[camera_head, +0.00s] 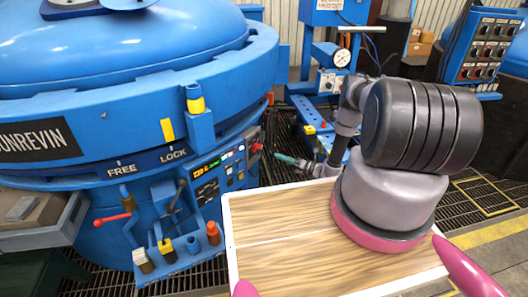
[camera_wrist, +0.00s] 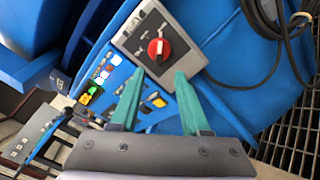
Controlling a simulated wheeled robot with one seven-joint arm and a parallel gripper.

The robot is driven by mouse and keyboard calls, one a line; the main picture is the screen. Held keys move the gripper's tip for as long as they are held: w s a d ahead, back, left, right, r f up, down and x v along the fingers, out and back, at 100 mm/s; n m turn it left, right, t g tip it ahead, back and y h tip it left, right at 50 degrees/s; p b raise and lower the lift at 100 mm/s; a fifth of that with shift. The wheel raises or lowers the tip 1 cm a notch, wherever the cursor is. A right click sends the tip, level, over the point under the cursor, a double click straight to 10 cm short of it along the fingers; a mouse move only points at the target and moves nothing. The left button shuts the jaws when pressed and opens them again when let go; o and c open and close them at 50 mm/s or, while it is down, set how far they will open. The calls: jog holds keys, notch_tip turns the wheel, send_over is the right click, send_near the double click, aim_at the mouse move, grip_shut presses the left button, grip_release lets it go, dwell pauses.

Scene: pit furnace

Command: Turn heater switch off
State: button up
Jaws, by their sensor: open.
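The switch is a red rotary knob (camera_wrist: 157,47) on a grey box with small printed marks, fixed to the blue furnace (camera_head: 130,70). Its labels are too small to read in the wrist view. In the head view the red knob (camera_head: 257,147) shows small at the right side of the furnace's control panel. My gripper (camera_wrist: 159,74) has two teal fingers, open and empty. In the wrist view the fingertips lie just below the knob, one towards each side, apart from it. In the head view my gripper (camera_head: 279,156) points left at the knob, with a small gap.
A lit control panel (camera_head: 217,171) is left of the knob. Levers, with a red handle (camera_head: 112,219), stand lower left. Black cables (camera_wrist: 262,35) hang on the blue surface right of the knob. A blue stand with a gauge (camera_head: 341,57) is behind my arm.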

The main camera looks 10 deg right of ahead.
aim_at(257, 148)
jog(key=x, duration=0.9)
jog(key=shift+w+a, duration=0.3)
grip_shut()
